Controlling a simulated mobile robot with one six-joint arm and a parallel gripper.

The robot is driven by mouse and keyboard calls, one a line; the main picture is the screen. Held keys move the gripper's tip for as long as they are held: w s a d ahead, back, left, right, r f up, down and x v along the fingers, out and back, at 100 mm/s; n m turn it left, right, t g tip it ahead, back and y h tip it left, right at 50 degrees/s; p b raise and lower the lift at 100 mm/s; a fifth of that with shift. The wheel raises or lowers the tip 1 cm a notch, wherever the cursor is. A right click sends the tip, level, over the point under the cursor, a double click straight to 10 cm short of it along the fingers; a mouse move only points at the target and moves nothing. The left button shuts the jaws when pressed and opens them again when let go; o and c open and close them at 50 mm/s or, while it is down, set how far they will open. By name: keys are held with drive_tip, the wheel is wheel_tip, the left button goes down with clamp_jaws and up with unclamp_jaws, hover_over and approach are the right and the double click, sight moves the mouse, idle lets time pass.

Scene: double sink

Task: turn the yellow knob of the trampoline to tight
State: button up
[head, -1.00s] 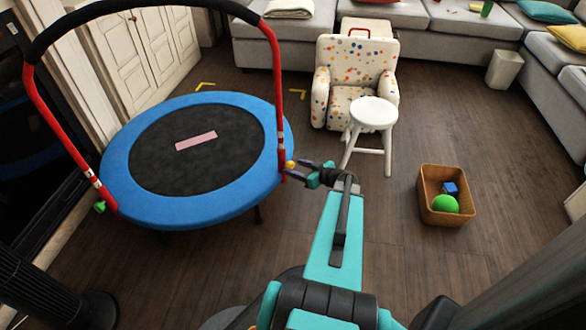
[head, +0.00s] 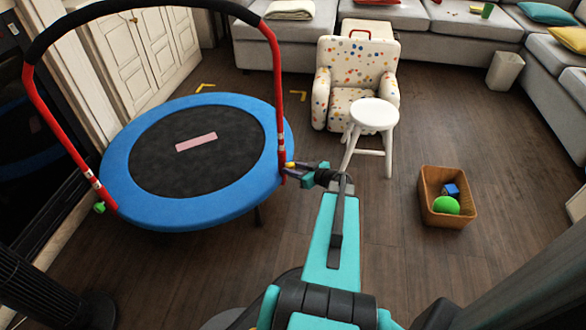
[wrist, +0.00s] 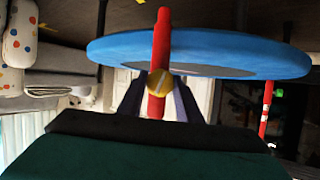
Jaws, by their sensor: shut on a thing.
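The trampoline (head: 120,180) has a blue padded rim, a black mat and a red handle frame with a black padded top bar. The yellow knob (head: 290,165) sits on the right red post (head: 275,100), and my gripper (head: 292,171) is at it from the right. In the wrist view the round yellow knob (wrist: 160,81) is in front of the red post (wrist: 161,40), between my two dark fingers. The gripper is shut on the knob. A pale slanted line shows on the knob's face; any tight marking is too small to read.
A green knob (head: 99,207) is on the left post. A white stool (head: 373,115) and a dotted armchair (head: 355,75) stand beyond my gripper. A basket (head: 436,212) with a green ball is on the right. Floor between is clear.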

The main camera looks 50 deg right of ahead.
drive_tip(key=shift+w+d, duration=0.1)
drive_tip(key=shift+d, duration=0.2)
drive_tip(key=shift+m, duration=0.3)
drive_tip(key=m+y, duration=0.1)
drive_tip(key=m+b, duration=0.1)
drive_tip(key=m+y, duration=0.1)
drive_tip(key=shift+d+t+y, duration=0.25)
drive_tip(key=shift+t+y, duration=0.05)
drive_tip(key=m+t+y, duration=0.1)
drive_tip(key=m+y, duration=0.1)
drive_tip(key=m, duration=0.2)
drive_tip(key=shift+p, duration=0.35)
drive_tip(key=shift+m+t+y+p, duration=0.4)
drive_tip(key=shift+m+y+p, duration=0.25)
drive_tip(key=shift+m, duration=0.75)
drive_tip(key=shift+a, duration=0.1)
drive_tip(key=o, duration=1)
drive_tip(key=shift+f, duration=0.1)
drive_tip(key=shift+o, duration=0.2)
